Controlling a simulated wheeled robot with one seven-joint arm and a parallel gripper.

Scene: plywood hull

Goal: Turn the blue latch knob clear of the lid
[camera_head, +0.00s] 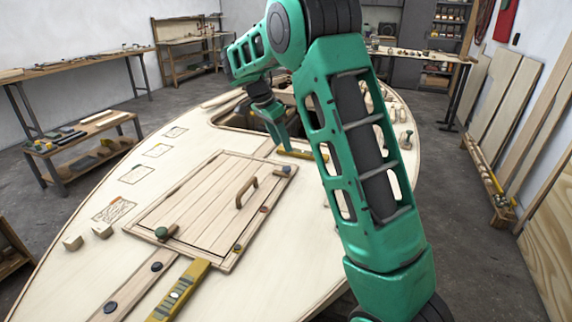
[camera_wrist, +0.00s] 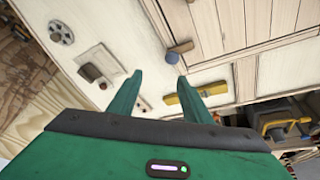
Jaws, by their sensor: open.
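The plank lid (camera_head: 195,200) lies in the hull deck, with a wooden handle on it. The small blue latch knob (camera_head: 286,169) is at the lid's far right corner. In the wrist view the blue knob (camera_wrist: 172,58) is at the lid's edge, beside a short wooden piece; I cannot tell how far that piece overlaps the lid (camera_wrist: 220,22). My gripper (camera_head: 284,147) is above the deck just beyond that corner. In the wrist view my gripper (camera_wrist: 155,80) is open, its fingers apart and empty, with the knob beyond the fingertips.
A green knob (camera_head: 161,233) is at the lid's near left corner. A yellow tool (camera_wrist: 188,97) lies by the right finger. A yellow level (camera_head: 180,290) lies at the near edge. The deck opening (camera_head: 232,126) is behind the lid.

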